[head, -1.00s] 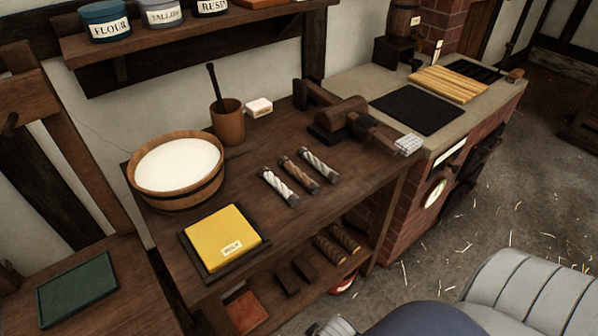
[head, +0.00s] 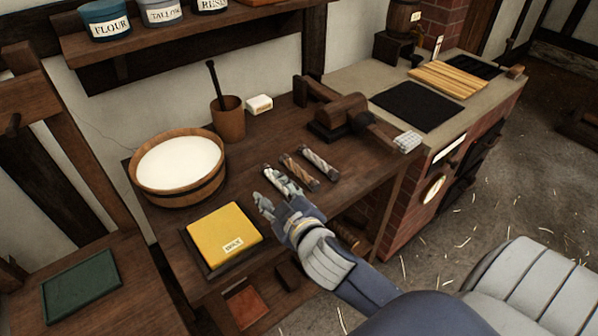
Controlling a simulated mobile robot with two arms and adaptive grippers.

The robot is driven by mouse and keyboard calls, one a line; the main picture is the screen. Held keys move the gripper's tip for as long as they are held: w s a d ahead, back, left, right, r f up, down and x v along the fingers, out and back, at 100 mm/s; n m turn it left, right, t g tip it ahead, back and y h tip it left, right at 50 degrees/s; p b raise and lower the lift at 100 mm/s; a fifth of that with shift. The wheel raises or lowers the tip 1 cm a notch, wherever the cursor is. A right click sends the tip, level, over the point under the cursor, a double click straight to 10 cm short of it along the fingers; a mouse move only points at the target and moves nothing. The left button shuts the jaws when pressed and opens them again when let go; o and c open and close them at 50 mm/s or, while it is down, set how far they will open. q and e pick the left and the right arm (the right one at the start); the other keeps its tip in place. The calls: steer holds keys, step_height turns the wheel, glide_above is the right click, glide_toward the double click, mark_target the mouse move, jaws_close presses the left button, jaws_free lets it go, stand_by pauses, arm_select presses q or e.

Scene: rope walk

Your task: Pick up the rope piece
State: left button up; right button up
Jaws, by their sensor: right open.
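Three short rope pieces with dark ends lie side by side on the wooden bench (head: 240,165). The left one (head: 283,180) is white, the middle one (head: 299,172) is brown, and the right one (head: 319,165) is pale grey-white. My right gripper (head: 267,200) is open, with its fingers at the near left side of the left white piece. It partly overlaps that piece's near end in the picture, and I cannot tell whether it touches. My left gripper is not in view.
A wooden tub (head: 218,178) of white stuff and a yellow wax block (head: 222,236) stand left of the gripper. A mortar (head: 228,124) and a wooden clamp-like tool (head: 345,117) stand behind. A brick stove (head: 408,195) adjoins the bench at right.

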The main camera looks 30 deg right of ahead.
steer(key=w+a+r+n+t+y, duration=0.2)
steer(key=r+n, duration=0.1)
steer(key=r, duration=0.2)
steer(key=w+a+r+n+t+y, duration=0.1)
steer(key=w+a+r+n+t, duration=0.15)
steer(key=r, duration=0.25)
steer(key=a+r+n+g+y, duration=0.2)
steer(key=a+r+n+y, duration=0.55)
steer(key=n+y, duration=0.5)
steer(key=n+g+h, duration=1.3)
glide_toward(299, 169)
steer(key=p+x, duration=0.1)
steer(key=x, duration=0.1)
steer(key=shift+f, duration=0.3)
steer(key=shift+w+f, duration=0.2)
steer(key=shift+f, duration=0.1)
steer(key=shift+w+a+f+p, duration=0.15)
steer(key=shift+w+f+p, duration=0.05)
steer(key=shift+f+p, duration=0.35)
steer(key=shift+t, duration=0.25)
steer(key=p+x, duration=0.1)
steer(key=x, duration=0.3)
steer(key=shift+f, duration=0.1)
